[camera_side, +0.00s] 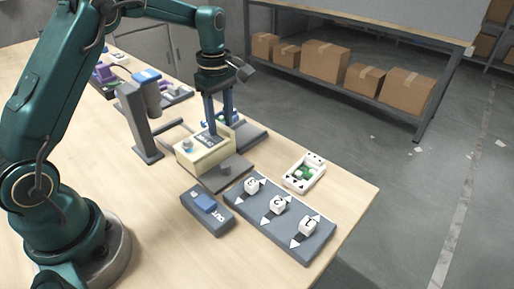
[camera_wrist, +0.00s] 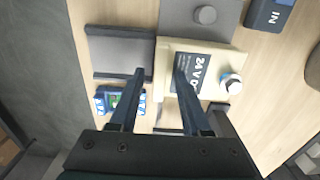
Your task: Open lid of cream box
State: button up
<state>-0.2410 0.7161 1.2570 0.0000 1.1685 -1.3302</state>
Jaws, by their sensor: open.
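The cream box (camera_side: 203,153) stands on the wooden table in the side view, with a dark label on its top and a round knob (camera_side: 187,146) near its left end. The wrist view shows the cream box (camera_wrist: 205,45) from above, its label reading "24 V DC" and its white-and-blue knob (camera_wrist: 233,84) at the right. My gripper (camera_side: 220,125) points down at the far side of the box. In the wrist view my gripper (camera_wrist: 160,66) is open and empty, one finger over the label and the other beyond the box's left edge. I cannot tell whether the fingers touch the box.
A grey plate with a round grey knob (camera_side: 225,168) lies in front of the box. A grey post (camera_side: 138,120) stands to its left.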

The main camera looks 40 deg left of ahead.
aim_at(188, 140)
grip_shut()
jog(key=shift+s, duration=4.55)
grip_release()
jog(key=shift+r, duration=3.05)
